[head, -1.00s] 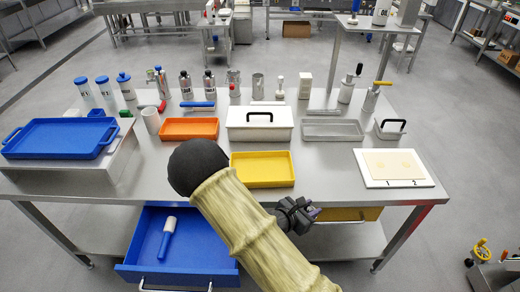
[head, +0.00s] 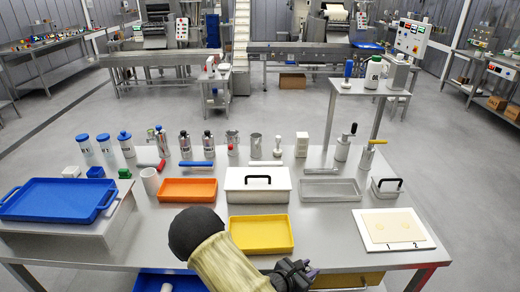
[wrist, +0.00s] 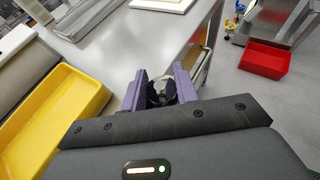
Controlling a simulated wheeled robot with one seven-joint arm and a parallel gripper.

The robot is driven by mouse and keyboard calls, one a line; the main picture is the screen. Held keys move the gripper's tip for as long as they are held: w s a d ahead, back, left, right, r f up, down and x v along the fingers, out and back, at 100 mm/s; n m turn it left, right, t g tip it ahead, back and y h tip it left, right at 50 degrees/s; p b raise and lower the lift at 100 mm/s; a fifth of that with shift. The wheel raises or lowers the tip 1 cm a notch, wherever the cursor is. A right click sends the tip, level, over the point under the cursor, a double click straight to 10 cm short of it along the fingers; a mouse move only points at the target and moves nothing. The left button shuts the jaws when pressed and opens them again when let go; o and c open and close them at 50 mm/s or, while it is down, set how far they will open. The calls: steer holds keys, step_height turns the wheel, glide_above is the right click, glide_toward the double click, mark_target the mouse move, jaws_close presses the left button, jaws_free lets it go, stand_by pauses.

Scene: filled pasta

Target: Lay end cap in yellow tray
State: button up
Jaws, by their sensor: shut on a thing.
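The yellow tray (head: 262,234) lies empty near the table's front edge, in front of the white lidded box. In the wrist view the yellow tray (wrist: 42,112) is at the left. My gripper (head: 308,270) is just in front of the table edge, to the right of and nearer than the tray. In the wrist view its purple fingers (wrist: 160,92) are shut on a small, dark, rounded piece (wrist: 161,98), apparently the end cap. The fingers partly hide it, and its shape is hard to make out.
An orange tray (head: 188,190), a white lidded box (head: 258,198) and a grey tray (head: 332,189) stand behind. A white board (head: 368,241) lies at right. A blue drawer (head: 140,284) is open below. A red bin (wrist: 263,63) shows in the wrist view.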

steer(key=shift+d+f, duration=0.1)
steer(key=shift+f, duration=0.45)
steer(key=shift+d, duration=0.1)
steer(key=shift+d+r+n+t, duration=0.25)
steer(key=shift+n+t, duration=0.05)
steer(key=shift+n, duration=0.1)
steer(key=shift+w+d+r+n+t+y, duration=0.1)
steer(key=shift+n+t+y, duration=0.15)
steer(key=shift+n+y, duration=0.2)
steer(key=shift+w+d+n+t+y, duration=0.1)
steer(key=shift+n+t+y, duration=0.2)
steer(key=shift+y, duration=0.25)
steer(key=shift+s+a+f+n+t+y, duration=0.15)
steer(key=shift+n+t+y, duration=0.15)
steer(key=shift+n+y, duration=0.15)
steer(key=shift+a+f+n+t+y, duration=0.15)
steer(key=shift+n+t+y, duration=0.1)
steer(key=shift+n+y, duration=0.15)
steer(key=shift+s+a+n+t+y, duration=0.1)
steer(key=shift+a+n+t+y, duration=0.15)
steer(key=shift+a+n+t, duration=0.05)
